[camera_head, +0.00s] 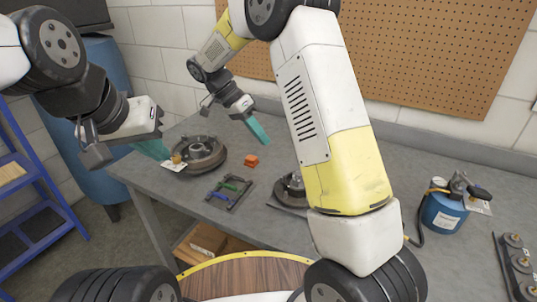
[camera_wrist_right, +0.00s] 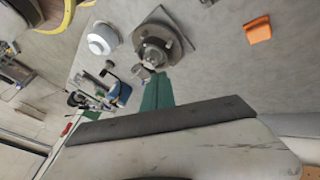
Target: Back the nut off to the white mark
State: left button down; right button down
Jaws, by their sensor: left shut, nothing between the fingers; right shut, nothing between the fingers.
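A dark round hub (camera_head: 203,153) lies on the grey workbench at the left. A small brass-coloured piece (camera_head: 177,158), possibly the nut, sits at its left edge above a white plate (camera_head: 172,166). My left gripper (camera_head: 160,152) has green fingers, shut and empty, close beside that piece; contact cannot be told. My right gripper (camera_head: 262,136) is shut and empty above the bench, right of the hub. A second hub (camera_head: 290,187) is partly hidden by my right arm. A studded hub (camera_wrist_right: 157,46) shows beyond the right fingertips in the wrist view. I cannot make out a white mark.
An orange block (camera_head: 251,160) and a small frame with coloured bars (camera_head: 229,191) lie mid-bench. A blue canister with a torch head (camera_head: 444,212) and a dark strip with round knobs (camera_head: 516,262) stand at the right. A blue shelf rack (camera_head: 38,222) is at left.

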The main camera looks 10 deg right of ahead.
aim_at(295, 175)
jog(key=x, duration=1)
jog(key=shift+w+a+f, duration=0.15)
jog(key=shift+a+f, duration=0.1)
jog(key=shift+s+d, duration=0.7)
jog(key=shift+s, duration=0.3)
jog(key=shift+s+d, duration=0.4)
jog(key=shift+s, duration=0.2)
jog(key=s+n+t, duration=0.1)
jog(key=n, duration=0.1)
jog(key=shift+s+d+n+t+h, duration=0.3)
jog(key=shift+s+t, duration=0.05)
jog(key=shift+t, duration=0.05)
jog(key=shift+s+d+n+t, duration=0.15)
jog(key=shift+n+t, duration=0.35)
jog(key=shift+n, duration=0.3)
